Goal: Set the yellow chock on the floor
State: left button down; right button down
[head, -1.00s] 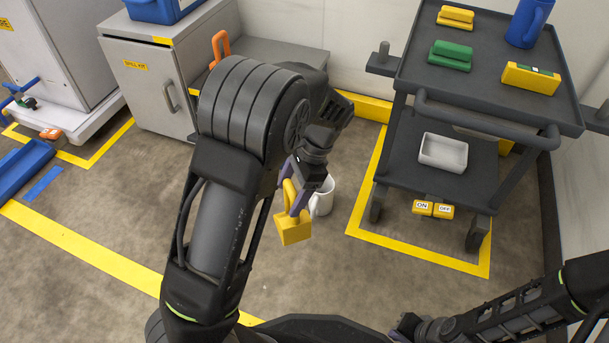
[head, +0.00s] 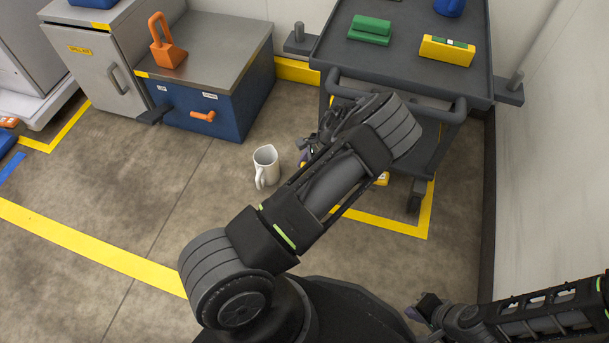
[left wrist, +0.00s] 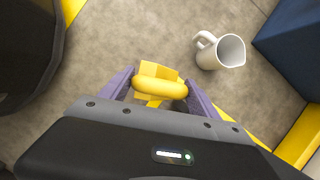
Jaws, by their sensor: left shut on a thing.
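The yellow chock (left wrist: 158,84) is between the purple fingers of my left gripper (left wrist: 160,95), which is shut on it, in the left wrist view. The grey floor (left wrist: 110,40) shows below it; I cannot tell the height. In the head view my left arm hides most of this gripper and the chock, close to the cart's near left side. My right gripper (head: 424,308) is low at the right in the head view, away from the chock; whether its jaws are open is unclear.
A white mug (head: 265,166) stands on the floor left of my left gripper. The dark cart (head: 398,76) is at the right, inside yellow floor tape (head: 392,223). Floor at left of the mug is clear.

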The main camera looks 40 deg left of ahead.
pick_arm(q)
jog(key=shift+w+d+f+m, duration=0.15)
jog(key=shift+w+d, duration=0.1)
jog(key=shift+w, duration=0.3)
jog(key=shift+w+d+m, duration=0.15)
jog(key=shift+w+d, duration=0.05)
jog(key=shift+w, duration=0.3)
jog(key=shift+w+m, duration=0.3)
jog(key=shift+w, duration=0.1)
pick_arm(e)
jog(key=shift+w+d, duration=0.1)
jog(key=shift+d, duration=0.2)
pick_arm(q)
jog(key=shift+y, duration=0.3)
jog(key=shift+f, duration=0.1)
